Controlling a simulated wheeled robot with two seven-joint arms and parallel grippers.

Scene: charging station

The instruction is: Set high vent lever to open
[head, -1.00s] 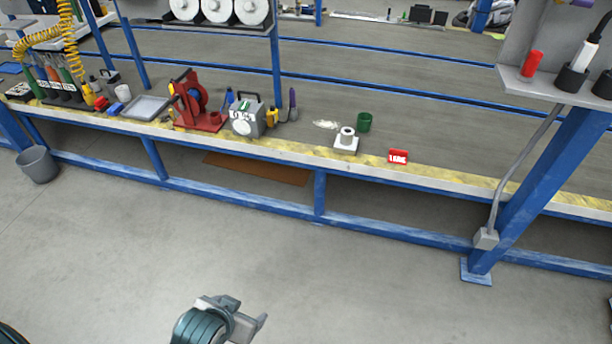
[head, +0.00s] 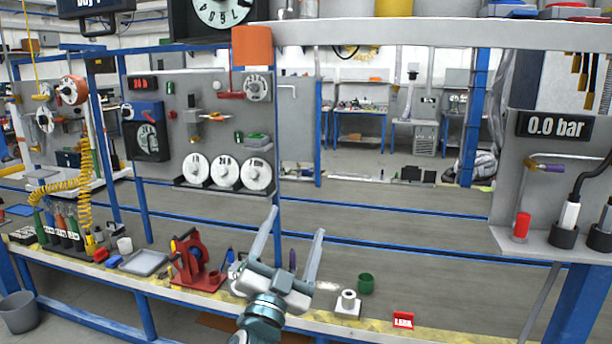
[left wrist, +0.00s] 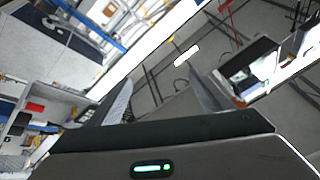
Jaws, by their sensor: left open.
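The charging panel (head: 508,205) stands at the right of the head view under a "0.0 bar" display (head: 553,126). A lever with a purple handle (head: 545,167) sticks out from it below the display. No label shows, so I cannot tell whether this is the high vent lever. My left gripper (head: 297,221) is raised in front of the bench, well left of that panel. Its two fingers point up, spread apart with nothing between them. They also show in the left wrist view (left wrist: 160,95), tilted. My right gripper is not in view.
A white shelf (head: 420,32) crosses the top. A tool panel (head: 200,130) stands at the left. A blue post (head: 570,310) stands below the panel.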

